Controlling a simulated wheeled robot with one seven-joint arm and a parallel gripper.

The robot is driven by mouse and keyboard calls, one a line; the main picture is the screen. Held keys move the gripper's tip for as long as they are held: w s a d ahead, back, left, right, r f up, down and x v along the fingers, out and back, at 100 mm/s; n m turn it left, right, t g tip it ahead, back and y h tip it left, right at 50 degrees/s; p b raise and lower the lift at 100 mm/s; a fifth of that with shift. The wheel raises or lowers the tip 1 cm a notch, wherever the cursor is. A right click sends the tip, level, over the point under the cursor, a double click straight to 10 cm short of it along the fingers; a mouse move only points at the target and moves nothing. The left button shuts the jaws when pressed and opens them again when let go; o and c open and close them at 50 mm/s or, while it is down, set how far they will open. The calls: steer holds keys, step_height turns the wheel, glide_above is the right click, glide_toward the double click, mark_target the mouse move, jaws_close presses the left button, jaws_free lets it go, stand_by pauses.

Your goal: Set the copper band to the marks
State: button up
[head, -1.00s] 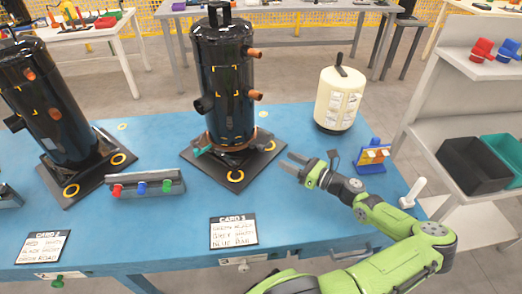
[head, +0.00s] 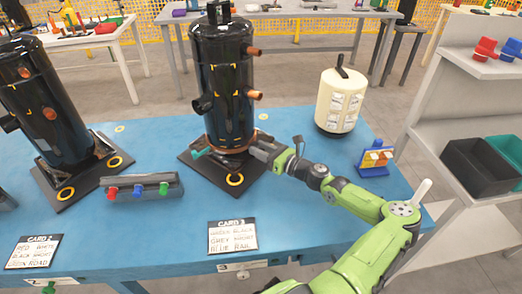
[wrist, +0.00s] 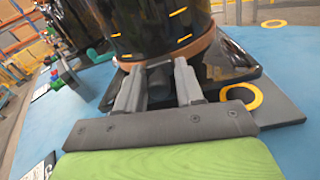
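The copper band (head: 262,137) circles the foot of the middle black compressor (head: 223,75); it also shows in the wrist view (wrist: 203,48) as a copper ring just above the fingertips. Yellow-orange dash marks show on the black shell above the band (wrist: 178,11). A teal-green piece (head: 201,153) sits at the compressor's front left foot. My gripper (head: 256,149) is at the compressor's front right, low by the band. In the wrist view its fingers (wrist: 158,72) are apart, with a dark rounded part between or just beyond them. Contact with the band cannot be told.
The black base plate (head: 205,178) carries yellow rings. A second compressor (head: 45,100) stands left. A grey rack with coloured knobs (head: 140,188), a card (head: 232,237), a cream canister (head: 340,100) and a blue stand (head: 375,160) share the blue table.

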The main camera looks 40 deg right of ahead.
jaws_close()
step_height(320, 180, up, 4)
steer(key=p, duration=0.4)
steer(key=shift+a+f+p, duration=0.1)
steer(key=shift+f+p, duration=0.15)
steer(key=shift+p, duration=0.1)
steer(key=shift+f, duration=0.1)
steer(key=o, duration=0.5)
jaws_free()
steer(key=shift+o, duration=0.2)
